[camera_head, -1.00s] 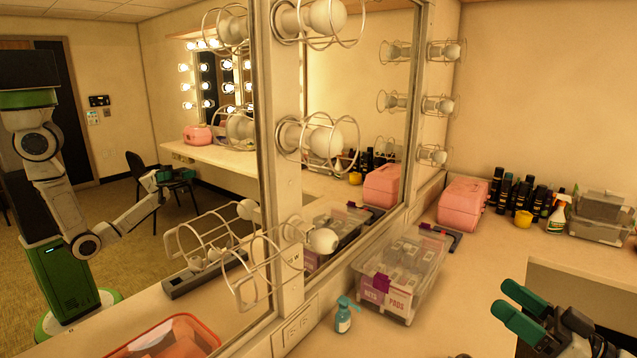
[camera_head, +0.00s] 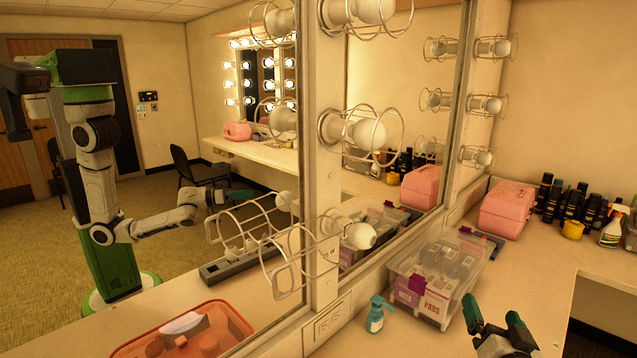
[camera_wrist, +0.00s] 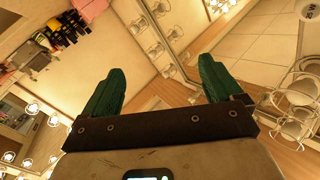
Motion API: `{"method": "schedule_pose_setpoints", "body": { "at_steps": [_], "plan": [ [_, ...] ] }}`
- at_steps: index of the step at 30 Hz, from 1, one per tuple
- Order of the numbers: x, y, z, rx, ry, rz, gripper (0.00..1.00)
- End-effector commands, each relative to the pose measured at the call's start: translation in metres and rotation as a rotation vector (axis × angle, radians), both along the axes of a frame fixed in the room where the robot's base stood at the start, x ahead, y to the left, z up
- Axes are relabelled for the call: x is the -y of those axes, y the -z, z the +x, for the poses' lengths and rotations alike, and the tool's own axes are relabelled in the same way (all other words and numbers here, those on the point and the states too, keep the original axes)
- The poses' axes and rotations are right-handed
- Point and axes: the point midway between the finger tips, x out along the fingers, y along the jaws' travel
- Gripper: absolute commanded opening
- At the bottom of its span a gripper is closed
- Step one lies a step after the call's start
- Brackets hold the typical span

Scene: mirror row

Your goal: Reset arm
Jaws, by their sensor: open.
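My gripper (camera_head: 495,314) has green fingers and shows at the lower right of the head view, above the counter. Its fingers are apart with nothing between them. In the wrist view the two green fingers (camera_wrist: 160,92) are spread wide and empty, with wall, mirror and ceiling beyond them. My own arm and body also show reflected in the mirror at the left of the head view.
A clear bin (camera_head: 436,283) with labels and a teal pump bottle (camera_head: 376,315) stand on the counter left of my gripper. A pink case (camera_head: 507,209), dark bottles (camera_head: 566,203), a yellow cup (camera_head: 572,229) and a spray bottle (camera_head: 612,230) stand farther back. Bulb cages (camera_head: 352,128) jut from the mirror frame.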

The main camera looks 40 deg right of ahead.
Motion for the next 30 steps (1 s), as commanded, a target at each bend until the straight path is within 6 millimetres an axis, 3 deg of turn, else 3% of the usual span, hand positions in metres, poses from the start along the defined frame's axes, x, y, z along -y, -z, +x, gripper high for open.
{"method": "schedule_pose_setpoints", "body": {
  "at_steps": [3, 8, 11, 15, 18, 21, 25, 30],
  "plan": [
    [-0.032, 0.055, 0.017, -0.204, -0.045, 0.132, 0.92],
    [-0.093, 0.128, 0.025, -0.535, -0.177, 0.286, 0.92],
    [-0.141, 0.169, 0.020, -0.762, -0.305, 0.358, 0.92],
    [-0.211, 0.213, -0.005, -1.080, -0.531, 0.424, 0.92],
    [-0.251, 0.231, -0.029, -1.272, -0.690, 0.441, 0.92],
    [-0.277, 0.240, -0.049, -1.409, -0.814, 0.446, 0.92],
    [-0.294, 0.244, -0.065, -1.501, -0.902, 0.446, 0.92],
    [-0.297, 0.245, -0.069, -1.523, -0.921, 0.445, 0.92]
  ]
}}
